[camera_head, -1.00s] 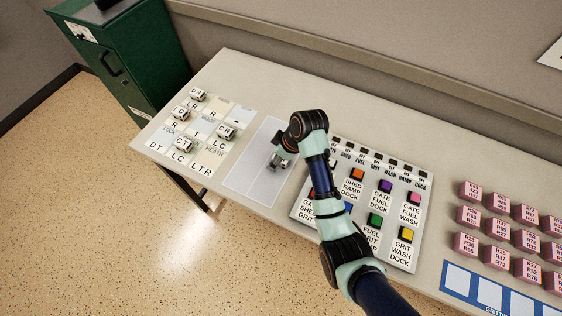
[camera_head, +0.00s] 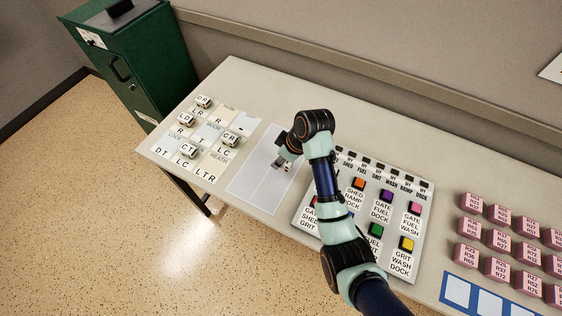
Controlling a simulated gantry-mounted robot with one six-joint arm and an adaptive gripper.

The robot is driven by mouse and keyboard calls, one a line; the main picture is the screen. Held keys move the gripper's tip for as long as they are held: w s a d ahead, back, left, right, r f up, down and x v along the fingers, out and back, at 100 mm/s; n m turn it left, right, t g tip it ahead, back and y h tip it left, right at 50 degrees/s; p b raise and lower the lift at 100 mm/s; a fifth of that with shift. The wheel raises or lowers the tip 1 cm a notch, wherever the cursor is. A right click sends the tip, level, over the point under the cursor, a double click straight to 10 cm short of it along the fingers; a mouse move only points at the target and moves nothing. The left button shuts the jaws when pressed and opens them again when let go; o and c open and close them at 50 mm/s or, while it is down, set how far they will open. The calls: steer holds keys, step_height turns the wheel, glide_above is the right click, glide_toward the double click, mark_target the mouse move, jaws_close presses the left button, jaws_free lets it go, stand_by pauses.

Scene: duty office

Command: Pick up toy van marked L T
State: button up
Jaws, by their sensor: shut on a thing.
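My gripper (camera_head: 281,161) is above the grey mat (camera_head: 258,195) in the middle of the table. It is shut on a small pale thing (camera_head: 287,166), seen only in part, which looks like a toy van. Its marking is too small and too hidden to read. Several small white toy vans stand on the lettered board at the left: one marked DR (camera_head: 203,101), one LD (camera_head: 186,119), one CR (camera_head: 231,138) and one CT (camera_head: 188,151). No van on the board reads L T.
A panel with coloured buttons and word labels (camera_head: 325,231) lies right of the mat, partly under my arm. Several pink marked blocks (camera_head: 497,240) stand at the right behind a blue-framed strip (camera_head: 480,300). A green cabinet (camera_head: 150,62) stands beyond the table's left end.

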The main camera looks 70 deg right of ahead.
step_height(320, 180, up, 16)
steer(key=p, duration=0.7)
steer(key=shift+r, duration=0.2)
